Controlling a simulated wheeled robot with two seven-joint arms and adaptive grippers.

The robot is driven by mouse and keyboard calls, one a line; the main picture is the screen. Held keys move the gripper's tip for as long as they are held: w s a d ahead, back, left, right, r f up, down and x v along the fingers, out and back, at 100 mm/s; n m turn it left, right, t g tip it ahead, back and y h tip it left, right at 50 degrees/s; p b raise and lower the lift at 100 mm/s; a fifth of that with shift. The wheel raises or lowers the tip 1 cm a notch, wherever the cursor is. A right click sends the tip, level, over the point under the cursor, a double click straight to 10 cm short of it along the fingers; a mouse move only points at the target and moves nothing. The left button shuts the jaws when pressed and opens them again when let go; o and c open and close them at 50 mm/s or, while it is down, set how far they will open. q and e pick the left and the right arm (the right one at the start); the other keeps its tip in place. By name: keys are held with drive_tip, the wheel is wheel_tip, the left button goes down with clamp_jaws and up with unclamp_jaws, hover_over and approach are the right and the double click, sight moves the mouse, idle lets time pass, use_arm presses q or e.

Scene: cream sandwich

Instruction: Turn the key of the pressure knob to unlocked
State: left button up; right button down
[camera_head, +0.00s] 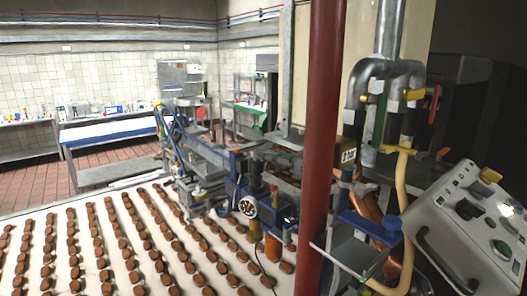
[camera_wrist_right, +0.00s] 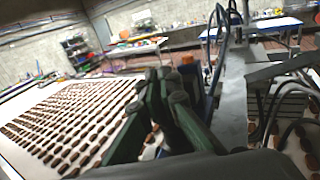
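A tilted pale control panel (camera_head: 458,240) stands at the right of the head view. My right gripper (camera_wrist_right: 160,80) shows in the right wrist view with dark green fingers. Their tips are close together with no object visible between them. I cannot pick this gripper out clearly in the head view. My left gripper is not in view.
A dark red post (camera_head: 323,130) stands left of the panel. Grey pipes (camera_head: 385,70) with yellow and red handles and a tan hose (camera_head: 402,185) are beside it. A white conveyor (camera_head: 50,220) bears many brown biscuits. A round dial (camera_head: 248,206) sits on the machine.

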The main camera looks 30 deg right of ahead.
drive_tip(key=shift+d+g+y, duration=0.1)
drive_tip(key=shift+g+y, duration=0.2)
drive_tip(key=shift+y, duration=0.1)
drive_tip(key=c, duration=2.2)
unclamp_jaws()
drive_tip(key=shift+f+n, duration=0.1)
drive_tip(key=shift+n, duration=0.2)
drive_tip(key=shift+r, duration=5.05)
